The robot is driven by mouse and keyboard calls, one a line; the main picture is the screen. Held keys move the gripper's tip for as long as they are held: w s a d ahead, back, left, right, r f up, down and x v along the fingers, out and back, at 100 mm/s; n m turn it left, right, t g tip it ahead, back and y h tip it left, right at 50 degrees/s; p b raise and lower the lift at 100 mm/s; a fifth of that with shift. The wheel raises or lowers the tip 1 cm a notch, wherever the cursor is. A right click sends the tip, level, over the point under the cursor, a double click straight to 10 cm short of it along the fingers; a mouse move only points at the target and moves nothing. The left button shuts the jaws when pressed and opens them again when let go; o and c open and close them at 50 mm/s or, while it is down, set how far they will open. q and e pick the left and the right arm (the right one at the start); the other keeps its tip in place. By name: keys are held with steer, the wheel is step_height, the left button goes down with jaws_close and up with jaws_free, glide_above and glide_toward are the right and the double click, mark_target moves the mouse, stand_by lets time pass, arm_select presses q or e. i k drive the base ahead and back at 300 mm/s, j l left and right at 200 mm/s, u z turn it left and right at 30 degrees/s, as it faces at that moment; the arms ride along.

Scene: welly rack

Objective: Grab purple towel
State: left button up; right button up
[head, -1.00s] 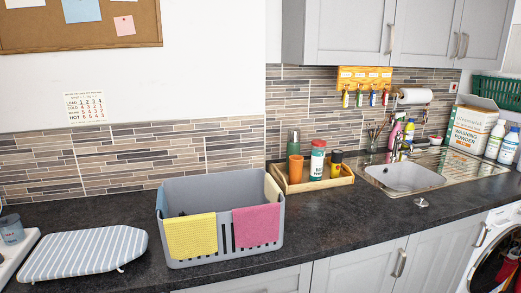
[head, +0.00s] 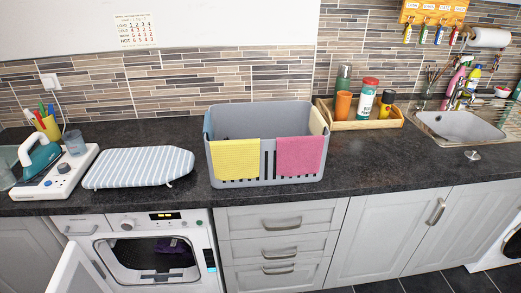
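A small purple cloth (head: 167,246) shows inside the dark drum of the white front-loading machine (head: 208,236) under the counter at the lower left of the head view. Most of the drum's inside is dark, so the cloth's full shape is hard to tell. The machine's door (head: 80,272) stands open, swung out to the left. Neither of my grippers is in view.
On the counter (head: 352,165) stand a grey basket (head: 213,172) with a yellow cloth (head: 235,159) and a pink cloth (head: 299,155) over its front, a striped ironing board (head: 140,166), an iron (head: 38,158) and a wooden tray of bottles (head: 350,123). Drawers (head: 279,245) adjoin the machine.

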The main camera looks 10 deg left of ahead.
mark_target(162, 246)
steer(key=u, duration=1.2)
steer(key=i+j+z, duration=0.1)
steer(key=j+z, duration=0.35)
steer(key=i+j, duration=0.05)
